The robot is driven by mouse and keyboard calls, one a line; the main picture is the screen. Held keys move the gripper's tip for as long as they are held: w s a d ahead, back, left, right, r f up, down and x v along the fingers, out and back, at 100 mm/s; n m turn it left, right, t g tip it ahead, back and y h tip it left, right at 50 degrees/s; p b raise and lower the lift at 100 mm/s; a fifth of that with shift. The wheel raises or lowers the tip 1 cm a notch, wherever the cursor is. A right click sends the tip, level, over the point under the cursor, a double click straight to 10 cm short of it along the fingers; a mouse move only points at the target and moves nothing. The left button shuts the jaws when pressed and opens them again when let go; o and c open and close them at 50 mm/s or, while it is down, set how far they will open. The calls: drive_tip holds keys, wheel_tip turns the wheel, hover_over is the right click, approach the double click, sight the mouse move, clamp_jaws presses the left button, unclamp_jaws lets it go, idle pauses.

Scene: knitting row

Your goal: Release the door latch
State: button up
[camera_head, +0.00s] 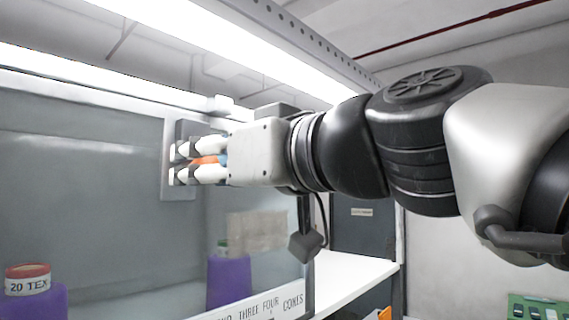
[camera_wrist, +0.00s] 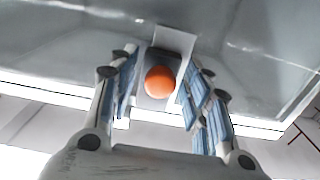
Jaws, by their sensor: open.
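The door latch shows in the wrist view as a round orange knob (camera_wrist: 160,82) on a dark block with a light grey plate (camera_wrist: 176,42) behind it. My gripper (camera_wrist: 161,92) is open, with one finger on each side of the knob. In the head view, my gripper (camera_head: 186,162) reaches to the latch plate (camera_head: 168,187) on the clear door (camera_head: 90,190), and a bit of the orange knob (camera_head: 207,160) shows between the fingers. Whether the fingers touch the knob cannot be told.
Behind the clear door stand a purple cone with a "20 TEX" label (camera_head: 28,280) and another purple cone (camera_head: 229,282). A white shelf (camera_head: 352,278) lies below my arm. A bright lit beam (camera_head: 240,55) runs above my gripper. A grey cabinet (camera_head: 360,232) stands behind.

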drive_tip(key=v, duration=1.1)
drive_tip(key=shift+s, duration=0.2)
drive_tip(key=shift+d, duration=0.15)
wheel_tip(320, 180, down, 20)
drive_tip(key=w+d+m+g+h+b, duration=0.1)
drive_tip(key=w+d+m+h+b, duration=0.1)
drive_tip(key=m+h+b, duration=0.3)
drive_tip(key=s+d+f+m+g+h+b, duration=0.1)
drive_tip(key=s+d+f+g+h+b, duration=0.1)
drive_tip(key=f, duration=1.3)
drive_tip(key=s+d+f+m+g+h+b, duration=0.2)
drive_tip(key=s+d+f+h+b, duration=0.2)
drive_tip(key=f, duration=1.2)
drive_tip(key=s+d+f+m+g+h+b, duration=0.1)
drive_tip(key=d+f+b, duration=0.5)
drive_tip(key=f, duration=1)
drive_tip(key=s+d+g+h, duration=0.1)
drive_tip(key=s, duration=0.1)
drive_tip(key=shift+s+d+f+m+h+b, duration=0.25)
drive_tip(key=shift+d+m+h+b, duration=0.05)
drive_tip(key=shift+m+h+b, duration=0.1)
drive_tip(key=shift+c, duration=0.5)
